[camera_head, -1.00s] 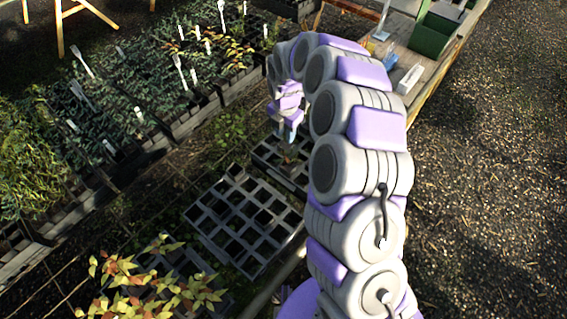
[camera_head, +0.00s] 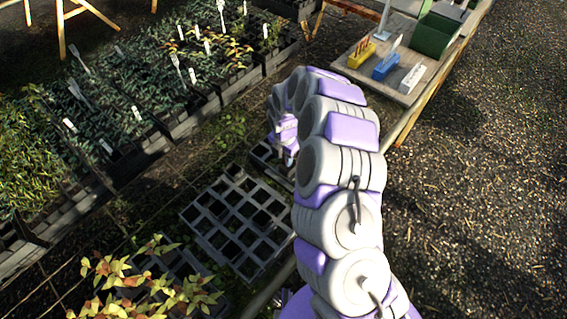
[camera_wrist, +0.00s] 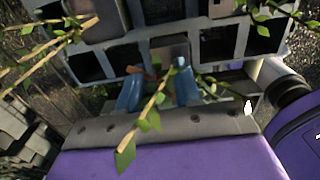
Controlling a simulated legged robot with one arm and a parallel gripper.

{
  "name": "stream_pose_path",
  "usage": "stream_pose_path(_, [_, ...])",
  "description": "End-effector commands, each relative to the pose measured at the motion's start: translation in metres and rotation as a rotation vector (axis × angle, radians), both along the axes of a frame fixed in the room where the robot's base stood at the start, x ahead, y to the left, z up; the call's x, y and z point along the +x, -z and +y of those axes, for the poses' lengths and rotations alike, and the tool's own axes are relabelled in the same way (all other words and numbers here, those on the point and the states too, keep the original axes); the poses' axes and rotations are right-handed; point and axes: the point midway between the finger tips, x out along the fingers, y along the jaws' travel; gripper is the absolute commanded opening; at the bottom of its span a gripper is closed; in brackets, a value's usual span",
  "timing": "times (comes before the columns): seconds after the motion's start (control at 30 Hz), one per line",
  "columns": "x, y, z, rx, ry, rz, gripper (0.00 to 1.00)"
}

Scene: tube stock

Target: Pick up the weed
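My gripper (camera_wrist: 158,88) shows two blue fingertips with a clear gap between them, over a grey cell tray (camera_wrist: 200,22). A thin leafy stem (camera_wrist: 152,108) crosses the gap, nearer the camera than the tray. Other leafy stems (camera_wrist: 50,45) reach in from the upper left and upper right; which plant is the weed I cannot tell. Small orange-brown bits show near the fingertips. In the head view my gripper (camera_head: 287,155) is small and partly hidden by my arm, above the far tray (camera_head: 262,156).
An empty cell tray (camera_head: 240,222) lies nearer. A yellow-red leafy plant (camera_head: 150,285) stands at the lower left. Planted trays (camera_head: 150,85) with white labels fill the left. A wooden bench (camera_head: 415,60) holds yellow, blue and white blocks and a green box. Gravel at right is clear.

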Motion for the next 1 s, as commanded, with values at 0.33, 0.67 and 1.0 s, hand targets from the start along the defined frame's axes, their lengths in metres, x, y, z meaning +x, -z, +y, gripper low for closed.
stream_pose_path(0.33, [0.0005,-0.0002,0.0028,-0.001,0.0,-0.002,0.2])
stream_pose_path(0.67, [0.0005,-0.0006,0.0016,0.0,0.0,-0.002,0.0])
stream_pose_path(1.0, [0.0006,-0.0007,0.0019,0.0,0.0,-0.002,0.0])
